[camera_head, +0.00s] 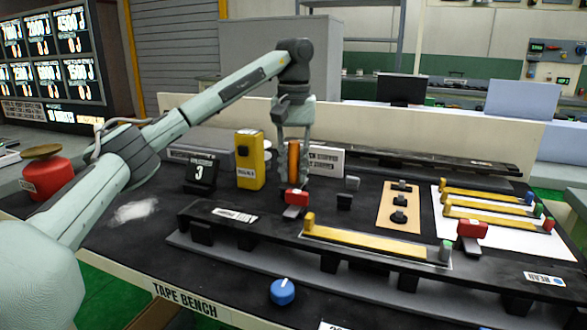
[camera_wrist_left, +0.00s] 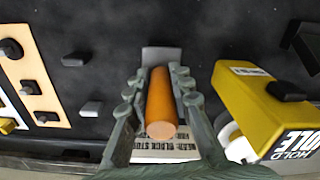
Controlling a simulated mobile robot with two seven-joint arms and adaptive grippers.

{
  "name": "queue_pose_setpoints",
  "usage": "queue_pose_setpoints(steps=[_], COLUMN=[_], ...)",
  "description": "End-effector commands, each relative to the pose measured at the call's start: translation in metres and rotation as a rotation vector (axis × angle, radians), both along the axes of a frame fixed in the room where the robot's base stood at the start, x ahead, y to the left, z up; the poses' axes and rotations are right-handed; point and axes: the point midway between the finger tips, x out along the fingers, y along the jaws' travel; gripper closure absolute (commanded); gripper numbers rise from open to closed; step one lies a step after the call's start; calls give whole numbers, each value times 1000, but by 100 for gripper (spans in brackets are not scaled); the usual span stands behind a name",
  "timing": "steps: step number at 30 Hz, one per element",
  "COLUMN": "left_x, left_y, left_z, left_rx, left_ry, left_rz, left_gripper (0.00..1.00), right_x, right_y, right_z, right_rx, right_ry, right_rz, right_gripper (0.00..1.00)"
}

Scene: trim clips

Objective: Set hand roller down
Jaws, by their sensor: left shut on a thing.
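The hand roller shows as an upright orange handle (camera_head: 293,162) at the middle of the bench. In the left wrist view the orange cylinder (camera_wrist_left: 161,100) lies between the two fingers. My left gripper (camera_head: 292,165) points down and is shut on it. A grey piece (camera_wrist_left: 160,57) shows beyond the fingertips; I cannot tell whether it is part of the roller or a holder. The roller's lower end is hidden in the head view, so I cannot tell whether it touches the bench. My right gripper is in neither view.
A yellow dispenser (camera_head: 250,160) stands close left of the gripper. A long black rail (camera_head: 270,228) with red clamps (camera_head: 296,198) and a yellow strip (camera_head: 375,243) runs in front. A tan board (camera_head: 401,208) and white sheet (camera_head: 490,222) lie right. A blue knob (camera_head: 282,292) is at the front.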

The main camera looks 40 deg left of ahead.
Motion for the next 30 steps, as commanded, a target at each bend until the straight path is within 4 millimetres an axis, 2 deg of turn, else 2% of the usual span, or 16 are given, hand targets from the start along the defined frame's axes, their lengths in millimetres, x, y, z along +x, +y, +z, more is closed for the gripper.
queue_pose_setpoints(steps=[13, 14, 18, 30], left_x=[-1, -1, -1, -1], left_y=[0, 0, 0, 0], left_z=[-15, -16, -17, -13], left_rx=[1, 1, 2, 2], left_ry=[6, 9, 10, 8], left_rz=[-1, -1, -1, 0], left_gripper=[100, 78, 60, 58], right_x=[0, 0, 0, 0], right_y=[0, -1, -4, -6], right_z=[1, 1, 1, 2], right_rx=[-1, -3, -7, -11], right_ry=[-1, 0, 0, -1], right_rz=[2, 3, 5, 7], right_gripper=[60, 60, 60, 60])
